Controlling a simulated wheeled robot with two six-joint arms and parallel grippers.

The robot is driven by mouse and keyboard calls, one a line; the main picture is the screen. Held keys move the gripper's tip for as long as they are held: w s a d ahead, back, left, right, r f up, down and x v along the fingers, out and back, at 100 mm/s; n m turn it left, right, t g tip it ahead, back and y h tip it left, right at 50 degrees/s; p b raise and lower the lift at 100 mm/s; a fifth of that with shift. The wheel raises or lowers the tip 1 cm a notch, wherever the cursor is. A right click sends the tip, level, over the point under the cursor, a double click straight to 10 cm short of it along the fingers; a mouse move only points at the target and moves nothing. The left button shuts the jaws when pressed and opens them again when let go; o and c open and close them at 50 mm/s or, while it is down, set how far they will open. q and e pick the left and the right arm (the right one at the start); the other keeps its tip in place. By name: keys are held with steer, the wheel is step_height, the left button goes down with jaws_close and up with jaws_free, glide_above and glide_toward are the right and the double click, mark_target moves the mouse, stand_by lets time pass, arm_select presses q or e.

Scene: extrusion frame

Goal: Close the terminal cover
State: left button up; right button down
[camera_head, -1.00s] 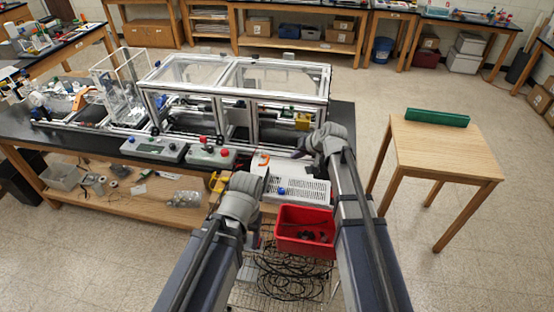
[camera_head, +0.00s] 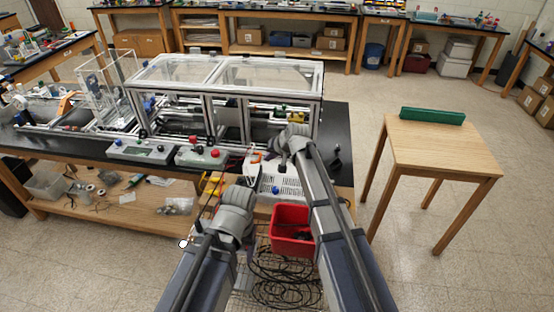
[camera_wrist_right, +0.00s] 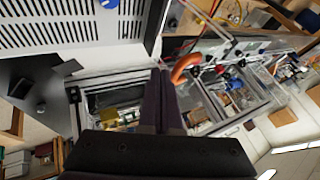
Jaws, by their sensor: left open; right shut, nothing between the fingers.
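A white vented cover (camera_head: 281,185) with rows of slots and a blue knob (camera_head: 275,189) sits at the bench's front edge; I take it as the terminal cover. It also shows at the upper left of the right wrist view (camera_wrist_right: 60,28). Whether it is fully down, I cannot tell. An orange hooked part (camera_head: 268,157) lies at its far left corner. My right gripper (camera_wrist_right: 162,80) is shut and empty, its tips beside the orange hook (camera_wrist_right: 185,68) in that view. My left gripper (camera_head: 243,250) is open, low and left of the red bin, mostly hidden behind its wrist.
A framed enclosure (camera_head: 225,100) with clear panels stands behind the cover. Control boxes (camera_head: 200,156) sit left of it. A red bin (camera_head: 291,231) and black cables (camera_head: 280,275) are below. A wooden table (camera_head: 435,150) stands at the right with clear floor around it.

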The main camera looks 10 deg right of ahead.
steer(key=shift+w+a, duration=0.1)
steer(key=shift+a, duration=0.15)
steer(key=shift+a, duration=0.1)
